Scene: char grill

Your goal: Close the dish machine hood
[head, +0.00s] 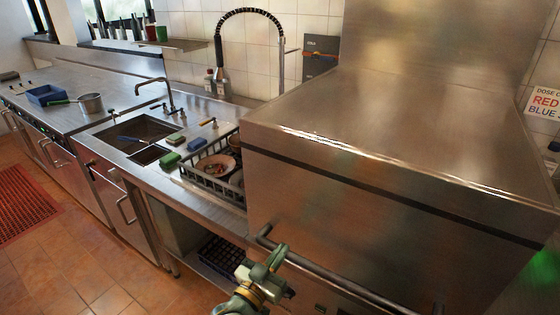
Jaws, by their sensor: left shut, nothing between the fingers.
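The dish machine hood (330,200) is a large steel box filling the right half of the head view, with a dark band across its front. A dark bar handle (335,272) runs along the lower front. My left gripper (277,258) is shut and empty near the left end of this handle. It overlaps the bar in the picture; I cannot tell whether it touches. The hood's lower edge and the opening below it are mostly out of view, so its exact height is unclear. My right gripper is not in view.
A grey dish rack (212,184) with bowls stands on the counter left of the hood. Sponges (170,159), a sink (135,132), a pot (91,104) and a blue tray (46,95) lie farther left. A dark crate (222,257) sits on the shelf below. Tiled floor at left is mostly clear.

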